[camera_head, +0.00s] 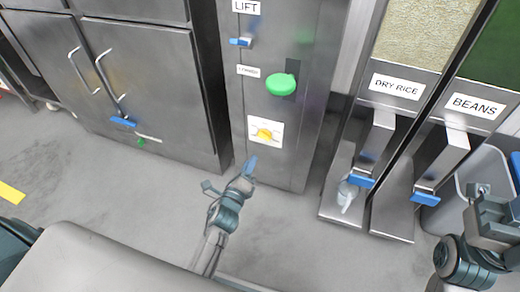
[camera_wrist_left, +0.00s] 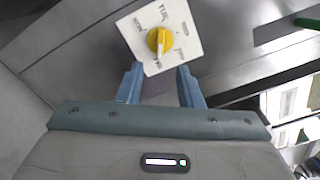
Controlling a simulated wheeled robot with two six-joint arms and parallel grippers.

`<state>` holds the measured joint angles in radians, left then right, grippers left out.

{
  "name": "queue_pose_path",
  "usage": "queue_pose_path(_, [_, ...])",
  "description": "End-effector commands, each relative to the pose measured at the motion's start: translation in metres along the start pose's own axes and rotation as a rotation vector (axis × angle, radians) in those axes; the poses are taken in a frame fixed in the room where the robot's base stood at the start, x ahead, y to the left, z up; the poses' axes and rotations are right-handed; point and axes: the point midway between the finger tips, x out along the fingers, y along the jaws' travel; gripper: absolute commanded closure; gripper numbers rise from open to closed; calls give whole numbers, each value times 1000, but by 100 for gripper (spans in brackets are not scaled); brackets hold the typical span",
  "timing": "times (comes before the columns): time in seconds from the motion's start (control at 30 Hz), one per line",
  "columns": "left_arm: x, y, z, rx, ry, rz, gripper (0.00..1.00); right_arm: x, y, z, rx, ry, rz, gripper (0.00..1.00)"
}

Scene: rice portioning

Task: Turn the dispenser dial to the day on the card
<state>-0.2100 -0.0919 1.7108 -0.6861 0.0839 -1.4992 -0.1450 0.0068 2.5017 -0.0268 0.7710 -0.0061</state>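The dial is a yellow knob (camera_head: 265,134) on a white plate (camera_head: 277,126), low on the front of a steel cabinet. In the left wrist view the yellow knob (camera_wrist_left: 160,39) has a pale pointer toward the plate's lower edge; small labels around it are too small to read surely. My left gripper (camera_head: 250,166) is just below the plate in the head view. Its two blue fingers (camera_wrist_left: 158,84) stand apart and empty, with the knob ahead, between and beyond their tips, not touched. My right gripper (camera_head: 500,212) is at the right edge, partly cut off. I cannot make out a day card.
Above the dial are a green knob (camera_head: 281,84) and a blue-tipped lever (camera_head: 241,42) under a LIFT label. Grey floor lies open at left.

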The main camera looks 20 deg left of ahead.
Motion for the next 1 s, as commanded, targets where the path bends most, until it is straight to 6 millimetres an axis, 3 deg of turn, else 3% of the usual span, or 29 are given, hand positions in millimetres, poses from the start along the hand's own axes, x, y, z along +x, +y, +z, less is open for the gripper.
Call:
queue_pose_path(0.6, [96,0,0,2,-1,-2,67,-3,0,-1,-4,5,4,64])
queue_pose_path(1.0, [106,-1,0,1,0,-1,67,-4,0,-1,-5,6,4,64])
